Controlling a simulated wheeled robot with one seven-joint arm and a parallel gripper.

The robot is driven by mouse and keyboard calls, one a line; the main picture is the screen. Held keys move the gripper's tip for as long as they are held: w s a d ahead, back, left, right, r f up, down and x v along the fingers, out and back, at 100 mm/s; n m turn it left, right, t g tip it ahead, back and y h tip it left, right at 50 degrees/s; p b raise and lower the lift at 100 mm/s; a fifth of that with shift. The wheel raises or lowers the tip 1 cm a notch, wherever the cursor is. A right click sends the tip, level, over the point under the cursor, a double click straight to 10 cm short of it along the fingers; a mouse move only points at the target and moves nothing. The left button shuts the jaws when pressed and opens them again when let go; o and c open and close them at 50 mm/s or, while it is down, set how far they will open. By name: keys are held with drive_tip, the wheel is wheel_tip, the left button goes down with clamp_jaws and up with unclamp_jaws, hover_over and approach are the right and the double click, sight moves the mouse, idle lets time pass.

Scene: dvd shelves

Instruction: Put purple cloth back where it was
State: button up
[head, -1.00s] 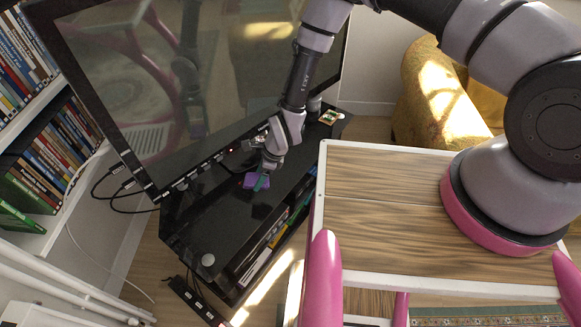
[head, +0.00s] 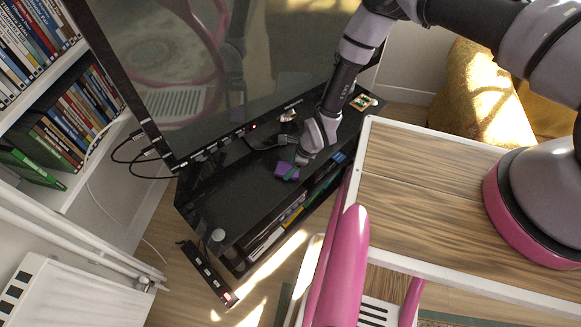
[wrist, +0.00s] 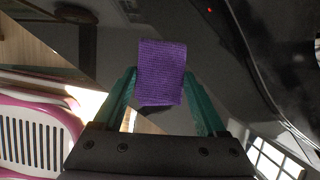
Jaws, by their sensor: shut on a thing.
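The purple cloth (wrist: 162,72) is a small folded rectangle between the two green fingers of my gripper (wrist: 162,88) in the wrist view. In the head view the purple cloth (head: 286,171) shows at the tip of my gripper (head: 295,164), over the black TV stand (head: 240,195). My gripper is shut on the cloth. I cannot tell whether the cloth touches the stand's top. The side of the cloth facing away from the wrist camera is hidden.
A large TV (head: 240,60) stands along the back of the stand. A round white object (head: 218,235) lies at the stand's near left end, and a small card-like item (head: 363,101) at its far right. Bookshelves (head: 75,55) are at left. The stand's top left of my gripper is mostly clear.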

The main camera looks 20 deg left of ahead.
drive_tip(key=shift+f, duration=0.25)
drive_tip(key=shift+f, duration=0.1)
drive_tip(key=o, duration=1.2)
drive_tip(key=shift+o, duration=0.2)
